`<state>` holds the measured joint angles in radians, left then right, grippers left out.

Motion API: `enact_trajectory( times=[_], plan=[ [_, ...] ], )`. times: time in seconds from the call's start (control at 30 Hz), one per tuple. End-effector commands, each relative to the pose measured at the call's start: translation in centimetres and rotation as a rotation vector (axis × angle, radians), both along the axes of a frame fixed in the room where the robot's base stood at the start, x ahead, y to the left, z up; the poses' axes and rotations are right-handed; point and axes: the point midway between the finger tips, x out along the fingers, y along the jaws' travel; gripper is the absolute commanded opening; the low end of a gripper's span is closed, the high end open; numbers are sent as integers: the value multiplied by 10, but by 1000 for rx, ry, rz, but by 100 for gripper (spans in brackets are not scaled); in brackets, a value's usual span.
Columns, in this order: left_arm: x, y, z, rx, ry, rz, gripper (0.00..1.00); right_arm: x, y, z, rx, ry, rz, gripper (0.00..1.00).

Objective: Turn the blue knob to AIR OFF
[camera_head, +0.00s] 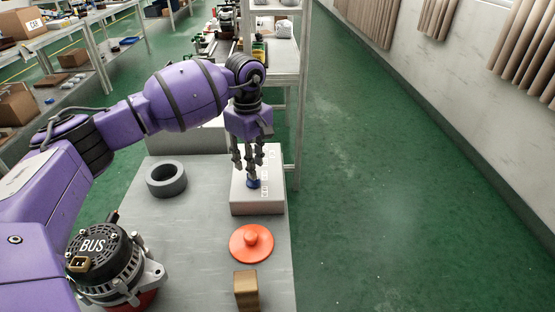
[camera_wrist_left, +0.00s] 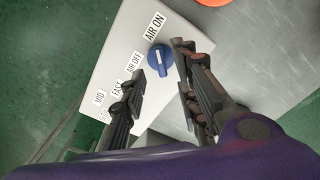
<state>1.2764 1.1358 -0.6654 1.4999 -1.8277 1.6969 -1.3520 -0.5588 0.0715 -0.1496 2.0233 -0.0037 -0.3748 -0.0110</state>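The blue knob (camera_head: 253,183) sits on the top face of a pale control box (camera_head: 257,208). In the left wrist view the knob (camera_wrist_left: 160,60) carries a white line, which runs roughly toward the AIR ON label (camera_wrist_left: 154,27). The AIR OFF label (camera_wrist_left: 134,63) lies to the left of the knob. My left gripper (camera_head: 245,172) points down over the box. In the left wrist view its fingers (camera_wrist_left: 167,62) are apart, one on each side of the knob. Whether they touch it is unclear. My right gripper is out of view.
On the grey table (camera_head: 195,220) are a grey ring (camera_head: 167,178), an orange-red disc with a central stub (camera_head: 251,242), a brass-coloured block (camera_head: 246,290) and a BUS alternator (camera_head: 110,265). Shelving stands behind the box. Green floor lies open to the right.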

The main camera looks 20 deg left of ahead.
Motion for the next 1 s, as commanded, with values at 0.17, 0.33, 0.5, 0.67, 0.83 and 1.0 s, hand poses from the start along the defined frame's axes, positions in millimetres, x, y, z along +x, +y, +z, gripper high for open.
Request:
enact_trajectory(
  times=[0.17,0.33,0.5,0.67,0.83,1.0],
  plan=[
    [-1,0,-28,-1,4,2,29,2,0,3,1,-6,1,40],
    [-2,0,-40,0,3,2,29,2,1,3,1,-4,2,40],
    [-1,0,-42,0,3,2,29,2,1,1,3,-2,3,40],
    [-1,0,-42,0,3,2,21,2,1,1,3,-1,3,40],
    [-1,0,-42,0,3,2,0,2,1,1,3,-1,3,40],
    [-1,0,-42,0,3,2,0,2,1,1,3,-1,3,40]
  ],
)
